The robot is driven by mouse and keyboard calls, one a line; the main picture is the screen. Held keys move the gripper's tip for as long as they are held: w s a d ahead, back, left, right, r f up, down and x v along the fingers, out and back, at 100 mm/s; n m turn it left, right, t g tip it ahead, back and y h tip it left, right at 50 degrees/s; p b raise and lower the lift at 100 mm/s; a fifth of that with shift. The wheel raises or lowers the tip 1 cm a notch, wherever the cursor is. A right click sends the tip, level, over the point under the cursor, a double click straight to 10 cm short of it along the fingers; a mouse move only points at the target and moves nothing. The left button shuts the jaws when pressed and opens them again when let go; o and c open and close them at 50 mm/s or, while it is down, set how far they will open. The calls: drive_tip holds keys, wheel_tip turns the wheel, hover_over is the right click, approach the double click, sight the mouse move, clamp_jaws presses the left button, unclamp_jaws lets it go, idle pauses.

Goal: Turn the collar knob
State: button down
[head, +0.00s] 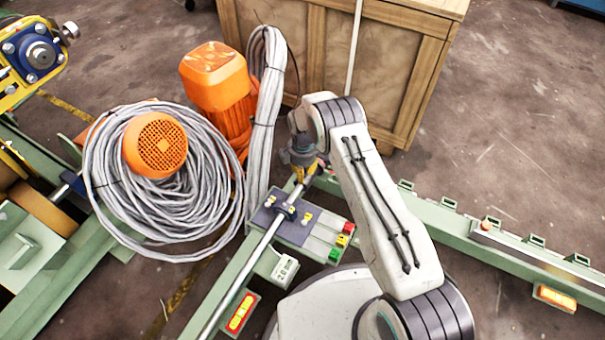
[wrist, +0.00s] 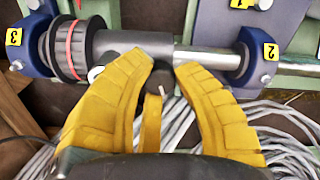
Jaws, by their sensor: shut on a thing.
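The collar knob (wrist: 161,81) is a small dark knob with a white mark, in front of the dark grey collar (wrist: 125,45) in the wrist view. My gripper (wrist: 160,73) has yellow fingers closed around this knob from both sides, with a third finger below. The collar sits on a steel shaft (wrist: 208,59) between two blue supports. In the head view my gripper (head: 309,170) is at the far end of the shaft (head: 245,262), and the knob is hidden there by my wrist.
A black ribbed wheel with a red line (wrist: 72,50) sits left of the collar, near the blue support marked 3 (wrist: 32,45). Grey cable coils (head: 205,215) and an orange motor (head: 215,80) stand left of my arm. A wooden crate (head: 420,80) is behind it.

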drive_tip(key=m+b, duration=0.1)
drive_tip(key=m, duration=0.4)
drive_tip(key=shift+f+m+b, duration=0.15)
drive_tip(key=shift+m+b, duration=0.15)
drive_tip(key=shift+b, duration=0.1)
drive_tip(key=m+b, duration=0.1)
drive_tip(key=m, duration=0.4)
drive_tip(key=shift+m, duration=0.3)
drive_tip(key=c, duration=0.9)
unclamp_jaws()
drive_tip(key=shift+r, duration=0.25)
wheel_tip(320, 180, up, 12)
drive_tip(key=shift+f, duration=0.15)
